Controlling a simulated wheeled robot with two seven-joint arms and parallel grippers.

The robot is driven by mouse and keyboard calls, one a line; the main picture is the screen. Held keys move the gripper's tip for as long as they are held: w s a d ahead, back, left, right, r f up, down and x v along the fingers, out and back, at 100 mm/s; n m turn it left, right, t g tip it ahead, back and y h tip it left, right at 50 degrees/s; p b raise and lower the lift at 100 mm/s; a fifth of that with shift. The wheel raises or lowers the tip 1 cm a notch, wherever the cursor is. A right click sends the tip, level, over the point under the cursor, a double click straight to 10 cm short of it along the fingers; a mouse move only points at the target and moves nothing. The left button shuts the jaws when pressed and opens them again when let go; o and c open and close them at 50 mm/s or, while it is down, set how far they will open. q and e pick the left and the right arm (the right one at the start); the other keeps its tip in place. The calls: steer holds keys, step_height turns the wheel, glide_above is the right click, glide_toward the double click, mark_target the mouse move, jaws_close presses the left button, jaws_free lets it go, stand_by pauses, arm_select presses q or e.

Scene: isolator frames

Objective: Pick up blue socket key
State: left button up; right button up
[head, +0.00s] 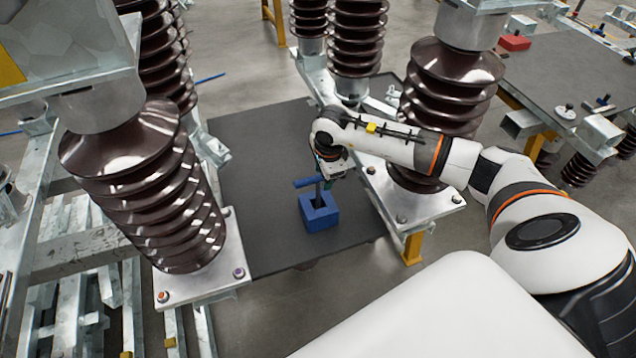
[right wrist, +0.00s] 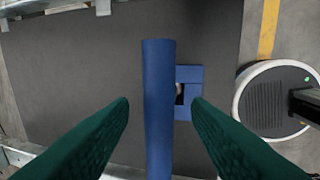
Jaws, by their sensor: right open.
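The blue socket key (head: 306,182) stands with its T-handle up in a square blue holder (head: 320,214) on the dark mat. In the right wrist view, its long blue handle (right wrist: 158,80) runs between my two green fingers, with a visible gap on both sides. The holder (right wrist: 188,72) shows to the right of the handle and lower down. My right gripper (right wrist: 160,103) is open and empty; in the head view my right arm hides much of it, just above and beside the key. My left gripper is not in view.
Tall brown ribbed insulators stand on metal bases left (head: 150,190) and right (head: 450,90) of the dark mat (head: 255,150). The right one stands close to my right forearm. The mat around the holder is mostly clear. A grey table (head: 575,70) with parts stands at the right.

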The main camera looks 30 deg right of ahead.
mark_target(318, 197)
steer(key=shift+w+d+f+p, duration=0.1)
steer(key=shift+w+f+p, duration=0.1)
steer(key=shift+f, duration=0.7)
steer(key=shift+w+d+f+p, duration=0.1)
steer(key=shift+w+f+p, duration=0.1)
steer(key=shift+f, duration=0.65)
jaws_close()
steer(key=shift+r, duration=0.1)
